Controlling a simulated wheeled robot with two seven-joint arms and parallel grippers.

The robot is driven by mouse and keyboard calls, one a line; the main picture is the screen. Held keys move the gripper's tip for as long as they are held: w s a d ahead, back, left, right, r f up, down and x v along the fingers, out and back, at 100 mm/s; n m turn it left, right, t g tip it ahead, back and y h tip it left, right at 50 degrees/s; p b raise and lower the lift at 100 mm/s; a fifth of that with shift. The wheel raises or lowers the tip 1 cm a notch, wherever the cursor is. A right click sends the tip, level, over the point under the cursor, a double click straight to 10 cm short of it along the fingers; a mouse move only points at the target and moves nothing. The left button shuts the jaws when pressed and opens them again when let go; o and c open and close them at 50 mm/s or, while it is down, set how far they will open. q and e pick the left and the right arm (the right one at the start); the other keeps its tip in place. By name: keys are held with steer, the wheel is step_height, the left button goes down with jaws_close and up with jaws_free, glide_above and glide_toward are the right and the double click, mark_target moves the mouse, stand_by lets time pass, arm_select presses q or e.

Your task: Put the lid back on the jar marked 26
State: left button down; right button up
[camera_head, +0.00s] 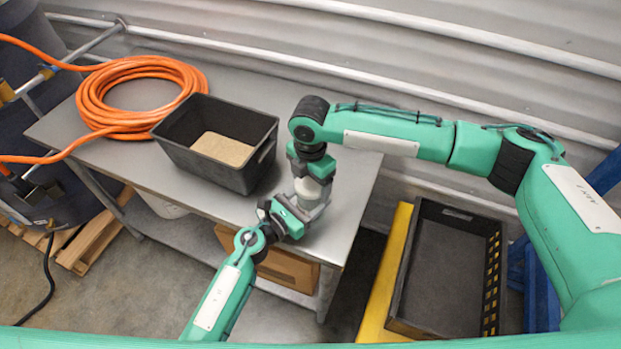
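A small whitish jar (309,188) stands near the right end of the metal table, mostly hidden by my two grippers. No number can be read on it, and I cannot make out the lid as a separate part. My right gripper (311,180) points down from above, right over the jar. My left gripper (305,212) reaches in from the front, low at the jar's side. Grey finger parts sit close around the jar, but whether either gripper is shut on it cannot be told.
A black bin (265,150) with tan substrate (222,149) stands left of the jar on the metal table (232,207). A coiled orange hose (95,105) lies behind it. An empty black crate (440,275) sits right of the table, beside a yellow surface (385,275).

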steer(key=c, duration=0.7)
steer(key=o, duration=1.2)
steer(key=shift+c, duration=0.2)
steer(key=shift+r, duration=0.1)
arm_select(q)
steer(key=shift+c, duration=1.3)
jaws_free()
arm_select(e)
step_height(320, 180, up, 12)
